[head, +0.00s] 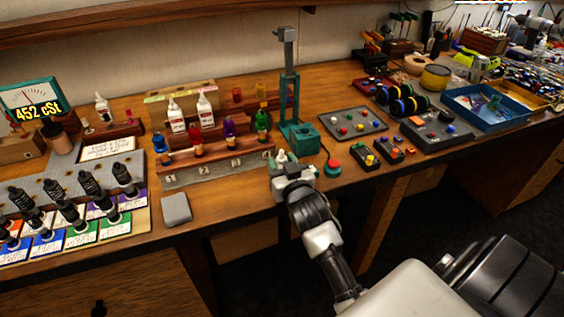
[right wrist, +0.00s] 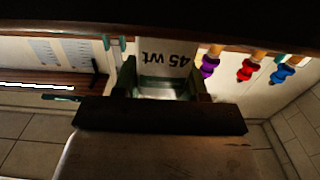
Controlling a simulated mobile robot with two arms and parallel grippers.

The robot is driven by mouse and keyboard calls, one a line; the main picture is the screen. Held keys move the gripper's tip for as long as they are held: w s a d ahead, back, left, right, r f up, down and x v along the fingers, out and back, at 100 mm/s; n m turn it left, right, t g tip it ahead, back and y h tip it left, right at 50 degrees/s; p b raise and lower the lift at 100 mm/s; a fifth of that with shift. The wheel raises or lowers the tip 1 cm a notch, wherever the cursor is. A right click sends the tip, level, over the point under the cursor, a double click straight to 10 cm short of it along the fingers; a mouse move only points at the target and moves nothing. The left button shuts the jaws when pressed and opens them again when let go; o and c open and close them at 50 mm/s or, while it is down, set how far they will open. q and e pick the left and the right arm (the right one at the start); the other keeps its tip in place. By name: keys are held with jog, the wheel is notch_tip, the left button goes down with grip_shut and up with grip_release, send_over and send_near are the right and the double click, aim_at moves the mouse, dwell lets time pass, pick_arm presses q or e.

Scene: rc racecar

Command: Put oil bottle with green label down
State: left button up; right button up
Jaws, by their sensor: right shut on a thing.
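My right gripper (head: 284,170) is at the front edge of the bench, in front of the teal press stand. It is shut on the oil bottle, whose pale nozzle tip (head: 282,155) shows just above the gripper in the head view. In the right wrist view the bottle (right wrist: 165,56) shows between my right gripper's fingers (right wrist: 160,84), with a white face reading "45 wt" upside down and a greenish band lower down. Most of the bottle is hidden in the head view. My left gripper is not in view.
Two white bottles with red labels (head: 176,116) (head: 205,111) stand on a wooden rack at the back. Coloured stoppered vials stand on a rack (head: 216,160) left of the gripper. A teal press (head: 299,136) is just behind it. A grey block (head: 177,208) lies near the front edge.

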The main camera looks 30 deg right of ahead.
jog(key=shift+f, duration=0.1)
jog(key=shift+f, duration=0.1)
jog(key=o, duration=1)
jog(key=shift+f, duration=0.1)
jog(key=shift+s+f+b, duration=0.1)
jog(key=shift+f+b, duration=0.05)
jog(key=shift+b, duration=0.55)
jog(key=v, duration=0.3)
jog(key=b+v, duration=0.1)
jog(key=v, duration=0.3)
jog(key=r+v, duration=0.1)
jog(key=v, duration=0.2)
jog(key=shift+s+r, duration=0.1)
jog(key=shift+s, duration=0.2)
